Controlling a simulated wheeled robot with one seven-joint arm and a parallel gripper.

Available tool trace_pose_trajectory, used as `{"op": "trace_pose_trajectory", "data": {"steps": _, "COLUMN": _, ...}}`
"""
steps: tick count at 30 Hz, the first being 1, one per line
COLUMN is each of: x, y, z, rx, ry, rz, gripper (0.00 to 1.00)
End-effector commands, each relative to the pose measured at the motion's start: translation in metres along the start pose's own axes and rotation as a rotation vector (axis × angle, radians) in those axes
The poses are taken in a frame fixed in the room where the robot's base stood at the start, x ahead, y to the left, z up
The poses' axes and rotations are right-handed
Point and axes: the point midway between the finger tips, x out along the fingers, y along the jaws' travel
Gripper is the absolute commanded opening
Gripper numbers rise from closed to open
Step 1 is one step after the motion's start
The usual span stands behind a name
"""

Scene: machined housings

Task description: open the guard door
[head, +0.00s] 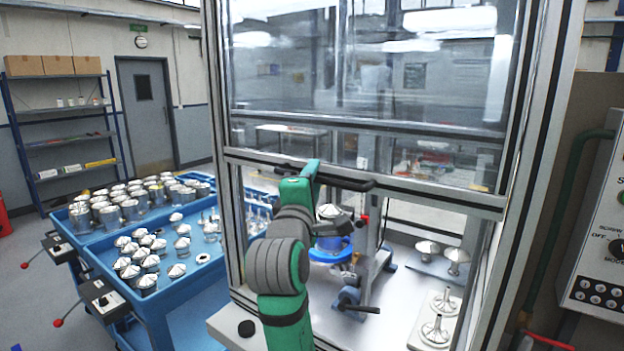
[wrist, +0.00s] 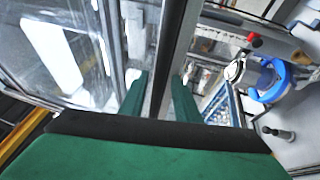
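The guard door (head: 370,75) is a clear panel in a grey metal frame, held between upright posts. Its bottom rail (head: 450,198) hangs well above the machine bed, so the lower part of the opening is clear. A dark bar handle (head: 345,183) runs along this rail. My gripper (head: 308,170) is at the left part of the handle. In the wrist view its two green fingers (wrist: 160,95) lie on either side of the bar and appear closed on it. The exact contact is partly hidden by the gripper body.
Inside the machine stand a blue ring fixture (head: 330,252) and several metal parts on pale plates (head: 437,325). Blue carts (head: 150,300) with many housings stand at left. A control box (head: 598,240) is at right, close to the post.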

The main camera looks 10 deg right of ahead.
Motion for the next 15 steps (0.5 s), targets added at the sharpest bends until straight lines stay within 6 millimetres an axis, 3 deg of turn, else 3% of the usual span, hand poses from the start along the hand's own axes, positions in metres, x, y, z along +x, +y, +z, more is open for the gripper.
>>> {"op": "trace_pose_trajectory", "data": {"steps": 7, "x": -0.014, "y": 0.000, "z": -0.003, "rx": 0.000, "ry": 0.005, "rz": 0.001, "gripper": 0.31}}
{"op": "trace_pose_trajectory", "data": {"steps": 15, "x": -0.064, "y": 0.000, "z": -0.001, "rx": 0.000, "ry": 0.002, "rz": 0.003, "gripper": 0.31}}
